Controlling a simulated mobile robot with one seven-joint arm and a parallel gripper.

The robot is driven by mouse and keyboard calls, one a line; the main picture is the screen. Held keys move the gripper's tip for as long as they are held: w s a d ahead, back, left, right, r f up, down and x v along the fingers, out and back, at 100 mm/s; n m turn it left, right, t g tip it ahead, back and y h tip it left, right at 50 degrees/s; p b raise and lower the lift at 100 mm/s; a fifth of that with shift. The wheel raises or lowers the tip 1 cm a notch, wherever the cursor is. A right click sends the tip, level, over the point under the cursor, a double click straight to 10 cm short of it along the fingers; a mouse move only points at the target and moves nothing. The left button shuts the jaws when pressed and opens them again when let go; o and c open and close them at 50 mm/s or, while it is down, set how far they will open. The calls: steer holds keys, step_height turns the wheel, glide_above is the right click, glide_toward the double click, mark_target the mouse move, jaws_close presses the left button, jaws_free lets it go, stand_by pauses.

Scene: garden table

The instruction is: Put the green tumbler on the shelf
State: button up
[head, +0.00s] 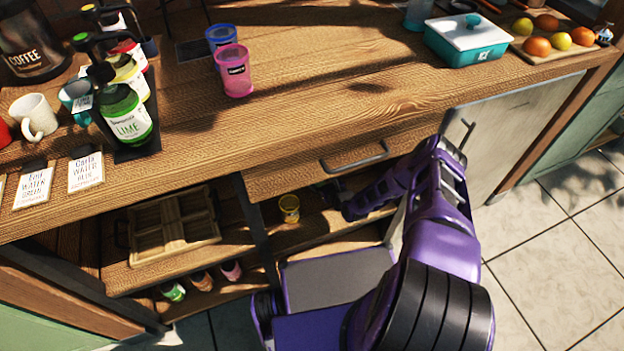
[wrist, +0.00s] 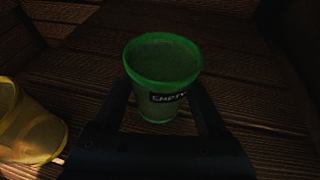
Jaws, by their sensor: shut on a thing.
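The green tumbler (wrist: 163,72) is upright in the wrist view, with a dark label that seems to read "EMPTY". My gripper (wrist: 160,98) is shut on it, with one finger on each side. Wooden boards lie beneath and behind the tumbler; I cannot tell whether its base touches them. In the head view my arm reaches under the counter to the open shelf (head: 330,222), and the green tumbler is hidden there. A yellow tumbler (head: 289,208) stands on that shelf, left of my gripper; it also shows in the wrist view (wrist: 28,128).
The counter with a drawer handle (head: 354,158) hangs over the shelf. A wooden tray (head: 172,226) lies on the shelf, left of an upright post. Pink (head: 234,72) and blue (head: 220,37) tumblers stand on the counter. Several bottles lie on the lower level.

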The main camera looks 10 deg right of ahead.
steer(key=shift+f, duration=0.55)
steer(key=o, duration=1.5)
steer(key=shift+s+d+r, duration=0.1)
steer(key=shift+s+r, duration=0.1)
steer(key=shift+s, duration=0.1)
steer(key=p+v, duration=0.1)
steer(key=v, duration=1)
steer(key=shift+s+d, duration=0.1)
steer(key=shift+s, duration=0.05)
